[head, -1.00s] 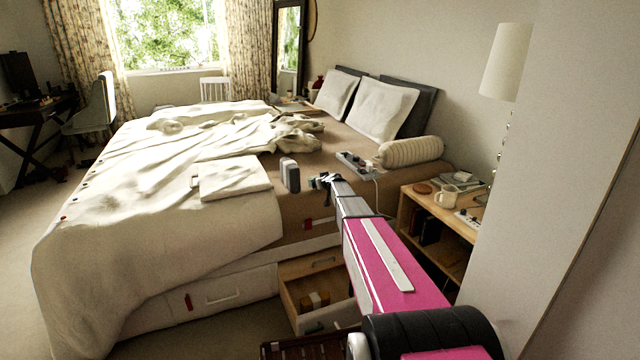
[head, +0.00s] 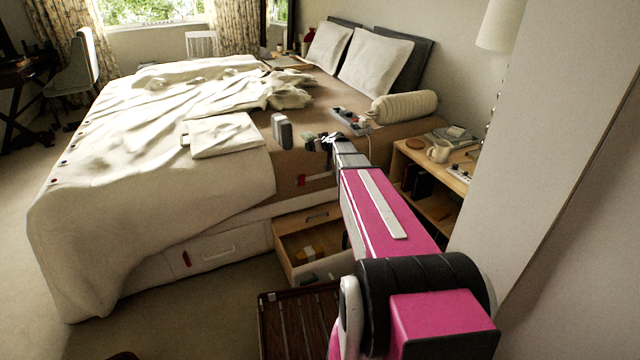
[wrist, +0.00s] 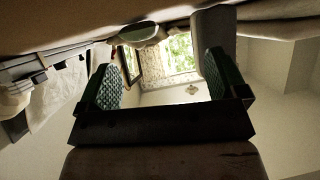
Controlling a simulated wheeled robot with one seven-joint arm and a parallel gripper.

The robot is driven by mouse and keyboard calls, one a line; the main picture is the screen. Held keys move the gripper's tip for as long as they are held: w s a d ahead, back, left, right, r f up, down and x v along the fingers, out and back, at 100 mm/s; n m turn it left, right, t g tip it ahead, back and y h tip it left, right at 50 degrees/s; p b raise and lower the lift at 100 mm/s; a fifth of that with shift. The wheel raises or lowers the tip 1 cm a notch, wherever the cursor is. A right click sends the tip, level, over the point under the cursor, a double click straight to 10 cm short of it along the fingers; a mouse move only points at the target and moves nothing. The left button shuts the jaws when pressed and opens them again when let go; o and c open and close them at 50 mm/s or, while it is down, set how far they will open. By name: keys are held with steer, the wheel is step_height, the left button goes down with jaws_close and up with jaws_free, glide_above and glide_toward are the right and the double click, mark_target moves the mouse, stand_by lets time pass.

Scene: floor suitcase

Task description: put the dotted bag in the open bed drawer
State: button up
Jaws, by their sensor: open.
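I cannot make out a dotted bag for certain in either view. The open bed drawer (head: 283,258) sticks out from the bed's base, with a few small things inside, one orange-yellow. My gripper (head: 327,140) is at the bed's near side, above the drawer, right of a grey upright block (head: 281,131). In the wrist view my gripper (wrist: 165,88) is open, its two green textured fingers apart with nothing visible between them. A pale grey shape (wrist: 212,35) stands behind the right finger. My arm hides part of the drawer's right side.
A brown slatted case (head: 300,325) lies on the floor before the drawer. A flat cream cushion-like item (head: 225,135), a power strip (head: 350,120) and a bolster (head: 405,106) lie on the bed. A nightstand (head: 435,165) and a wall stand close on the right.

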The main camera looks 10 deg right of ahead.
steer(key=s+a+f+g, duration=0.2)
steer(key=s+a, duration=0.1)
steer(key=s, duration=0.4)
steer(key=s+a+f+g, duration=0.2)
steer(key=s+a, duration=0.1)
steer(key=s, duration=0.5)
steer(key=s+a+f+g, duration=0.2)
steer(key=s+a, duration=0.1)
steer(key=s, duration=0.4)
steer(key=shift+s+f+g, duration=0.25)
steer(key=shift+g, duration=0.15)
steer(key=shift+o, duration=0.2)
steer(key=s+f+m+g+h, duration=0.2)
steer(key=s+g+h, duration=0.1)
steer(key=s, duration=1.4)
steer(key=shift+d+m+g, duration=0.4)
steer(key=shift+g, duration=0.5)
steer(key=shift+o, duration=0.2)
steer(key=shift+s+d+h, duration=0.2)
steer(key=shift+h, duration=0.2)
steer(key=n+t+y, duration=0.1)
steer(key=n+t, duration=0.1)
steer(key=t, duration=0.2)
glide_toward(310, 134)
steer(key=x, duration=0.5)
steer(key=shift+s+a+f, duration=0.15)
steer(key=shift+f, duration=0.05)
steer(key=x, duration=0.5)
steer(key=c, duration=1.1)
